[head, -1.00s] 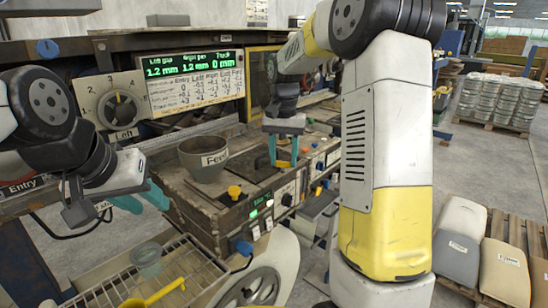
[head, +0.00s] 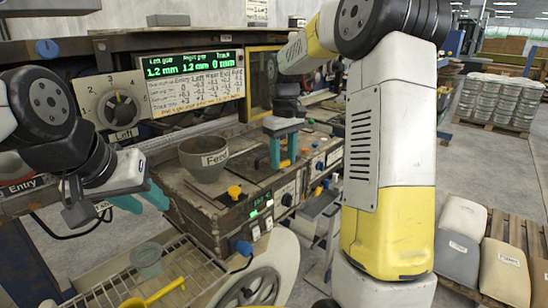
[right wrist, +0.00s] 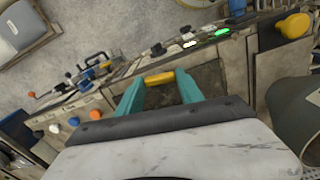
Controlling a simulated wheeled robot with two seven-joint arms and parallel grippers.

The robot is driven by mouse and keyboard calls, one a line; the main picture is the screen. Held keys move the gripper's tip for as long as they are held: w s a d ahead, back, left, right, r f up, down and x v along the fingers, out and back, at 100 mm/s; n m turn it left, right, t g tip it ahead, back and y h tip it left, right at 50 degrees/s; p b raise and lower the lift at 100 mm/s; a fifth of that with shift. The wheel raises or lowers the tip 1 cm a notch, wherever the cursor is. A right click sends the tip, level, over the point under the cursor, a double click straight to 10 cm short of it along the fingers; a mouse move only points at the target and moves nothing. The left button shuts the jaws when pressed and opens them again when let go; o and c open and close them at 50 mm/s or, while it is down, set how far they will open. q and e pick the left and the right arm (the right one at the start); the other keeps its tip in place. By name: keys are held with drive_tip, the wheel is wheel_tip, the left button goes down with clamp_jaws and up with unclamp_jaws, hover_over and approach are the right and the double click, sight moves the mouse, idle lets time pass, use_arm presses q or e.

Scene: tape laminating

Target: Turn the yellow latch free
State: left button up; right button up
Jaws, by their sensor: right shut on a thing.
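The yellow latch (head: 284,164) is a small bar at the far part of the machine top, and it also shows in the right wrist view (right wrist: 160,78). My right gripper (head: 283,160) reaches down over it with teal fingers on either side. In the right wrist view the right gripper (right wrist: 160,76) is shut on the latch, which spans the gap between the fingertips. The latch's base is partly hidden by the fingers. My left gripper (head: 141,197) is empty, its teal fingers apart, in front of the machine's left side.
A grey funnel (head: 203,160) and a yellow knob (head: 234,191) sit on the machine top. A control panel (head: 195,82) stands behind. Sacks (head: 502,272) lie at the right.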

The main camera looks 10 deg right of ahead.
drive_tip(key=shift+n, duration=0.8)
drive_tip(key=o, duration=1.4)
wheel_tip(320, 180, up, 8)
drive_tip(key=shift+f, duration=0.2)
drive_tip(key=shift+r, duration=0.15)
